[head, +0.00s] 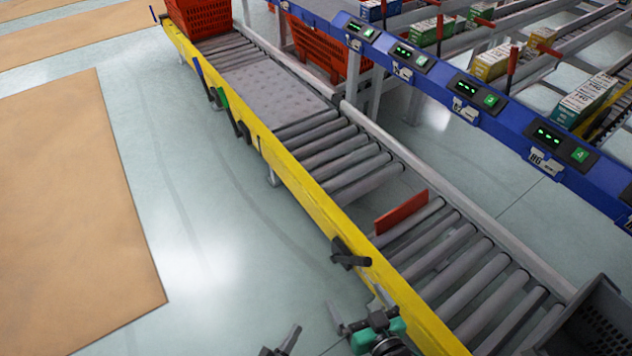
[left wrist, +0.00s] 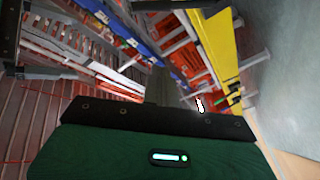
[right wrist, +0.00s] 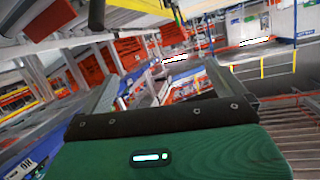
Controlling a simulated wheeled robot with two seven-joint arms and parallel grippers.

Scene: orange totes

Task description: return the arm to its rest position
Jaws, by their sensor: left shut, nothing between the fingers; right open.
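My left gripper (head: 292,336) shows at the bottom edge of the head view, only its tip end in the picture. In the left wrist view its fingers (left wrist: 158,86) are together with nothing between them. My right gripper (head: 359,308) is just right of it, beside the yellow conveyor rail. In the right wrist view its fingers (right wrist: 160,86) are spread apart and empty. Most of both arms is out of the head view.
The roller conveyor (head: 290,178) with a yellow side rail runs diagonally past my right gripper. A red tote (head: 200,16) stands at its far end and a dark grey crate (head: 603,330) at the near right. A blue rack (head: 480,100) lies beyond.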

